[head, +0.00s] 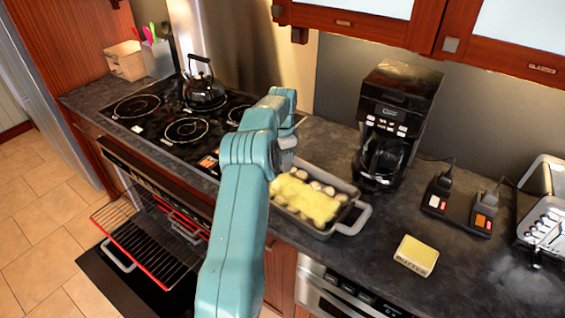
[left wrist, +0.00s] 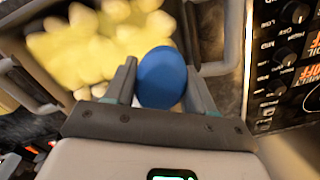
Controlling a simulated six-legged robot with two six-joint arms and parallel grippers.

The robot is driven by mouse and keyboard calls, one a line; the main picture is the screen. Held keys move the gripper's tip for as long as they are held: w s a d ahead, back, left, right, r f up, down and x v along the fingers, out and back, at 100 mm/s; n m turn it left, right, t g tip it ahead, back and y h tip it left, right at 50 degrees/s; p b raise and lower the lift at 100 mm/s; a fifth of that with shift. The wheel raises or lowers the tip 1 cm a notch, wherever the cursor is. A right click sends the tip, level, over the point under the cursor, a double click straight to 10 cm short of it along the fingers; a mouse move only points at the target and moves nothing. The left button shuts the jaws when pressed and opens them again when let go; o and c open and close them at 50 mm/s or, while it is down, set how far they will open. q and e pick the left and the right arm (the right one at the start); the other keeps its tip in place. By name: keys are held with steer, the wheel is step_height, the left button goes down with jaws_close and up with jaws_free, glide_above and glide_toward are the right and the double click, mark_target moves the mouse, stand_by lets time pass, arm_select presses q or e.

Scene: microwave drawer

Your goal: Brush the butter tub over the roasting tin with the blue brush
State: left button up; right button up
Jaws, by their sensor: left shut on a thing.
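The roasting tin (head: 357,218) stands on the counter right of the stove, with yellow coating over pale lumps (head: 307,199) inside. The butter tub (head: 416,255), a small yellow-topped block lettered BUTTER, sits on the counter to the right of the tin and apart from it. My left gripper (left wrist: 160,75) is shut on the blue brush (left wrist: 162,77), whose round blue end shows between the fingers; the tin's yellow contents (left wrist: 90,45) lie beyond. In the head view my teal arm hides the fingers and brush. My right gripper is out of view.
The coffee maker (head: 395,125) stands behind the tin. The kettle (head: 204,90) is on the stove at left. A wire rack (head: 150,235) juts from the open oven below. A toaster (head: 545,215) and a black switch unit (head: 460,205) stand at right. Counter around the tub is clear.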

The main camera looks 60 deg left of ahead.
arm_select(q)
steer(key=shift+r, duration=0.1)
steer(key=shift+r, duration=1.4)
